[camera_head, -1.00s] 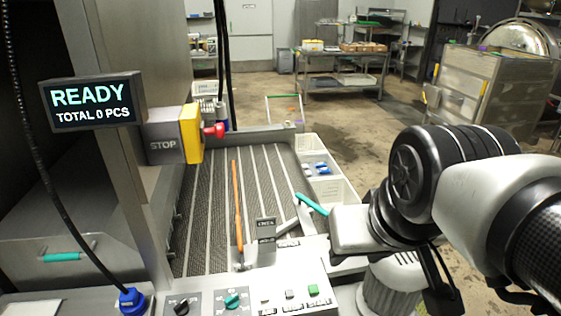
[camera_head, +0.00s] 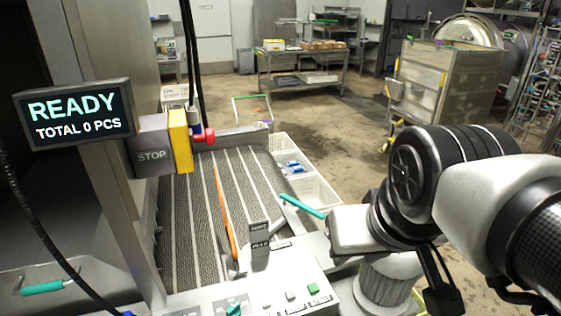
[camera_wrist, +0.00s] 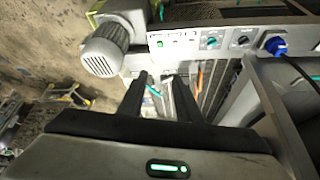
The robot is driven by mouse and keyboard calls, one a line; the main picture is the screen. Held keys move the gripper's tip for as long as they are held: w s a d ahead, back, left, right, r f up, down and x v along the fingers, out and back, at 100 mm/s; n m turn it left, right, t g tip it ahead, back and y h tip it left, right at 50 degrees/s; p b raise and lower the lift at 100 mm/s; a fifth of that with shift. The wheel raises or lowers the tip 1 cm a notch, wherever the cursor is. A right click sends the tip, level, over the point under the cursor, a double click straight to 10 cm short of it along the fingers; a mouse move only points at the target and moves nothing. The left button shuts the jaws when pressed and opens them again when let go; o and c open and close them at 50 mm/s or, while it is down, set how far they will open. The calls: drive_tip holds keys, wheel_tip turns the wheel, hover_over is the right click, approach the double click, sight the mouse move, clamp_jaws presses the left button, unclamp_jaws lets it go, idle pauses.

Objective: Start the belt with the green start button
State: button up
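The green start button (camera_head: 313,288) sits at the right end of the grey control panel (camera_head: 270,299) in front of the belt. It also shows as a small green square in the wrist view (camera_wrist: 160,44). The belt (camera_head: 195,215) is a dark mesh with pale strips. A display (camera_head: 77,113) reads READY, TOTAL 0 PCS. My gripper (camera_wrist: 157,77) shows in the wrist view as two dark fingers standing apart, with nothing held. Its tips appear just below the panel in that picture, apart from the button. In the head view the fingers cannot be made out.
A blue connector (camera_wrist: 275,45) and teal knob (camera_wrist: 211,41) are on the panel. A grey motor (camera_wrist: 105,50) juts out beside it. White bins (camera_head: 312,190) line the belt's right side.

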clamp_jaws()
idle(1.5)
